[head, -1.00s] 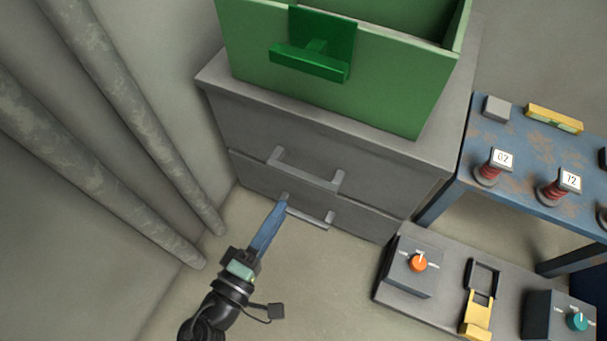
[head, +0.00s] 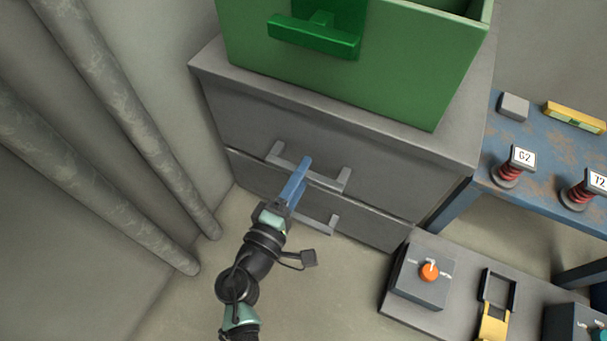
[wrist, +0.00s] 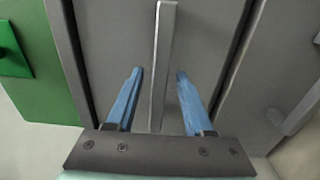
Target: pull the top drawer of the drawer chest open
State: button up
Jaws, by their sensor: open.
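The grey drawer chest (head: 430,158) has two drawers, each with a grey bar handle. The top drawer (head: 235,110) looks shut, and its handle (head: 333,183) runs across its front. My gripper (head: 304,163) is at the middle of that handle in the head view. In the wrist view my gripper (wrist: 160,75) is open, with one blue finger on each side of the top drawer handle (wrist: 163,50). Gaps show between the handle and both fingers. The bottom drawer handle (head: 325,228) is partly hidden by my arm.
A green bin (head: 400,75) with a green handle stands on the chest. Pipes (head: 120,130) run along the left wall. On the right are a blue bench (head: 550,150) and a low grey panel with an orange-knob box (head: 420,278). Floor in front of the chest is free.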

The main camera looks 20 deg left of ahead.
jog(key=shift+w, duration=0.45)
jog(key=shift+c, duration=0.3)
grip_shut()
dwell(0.9)
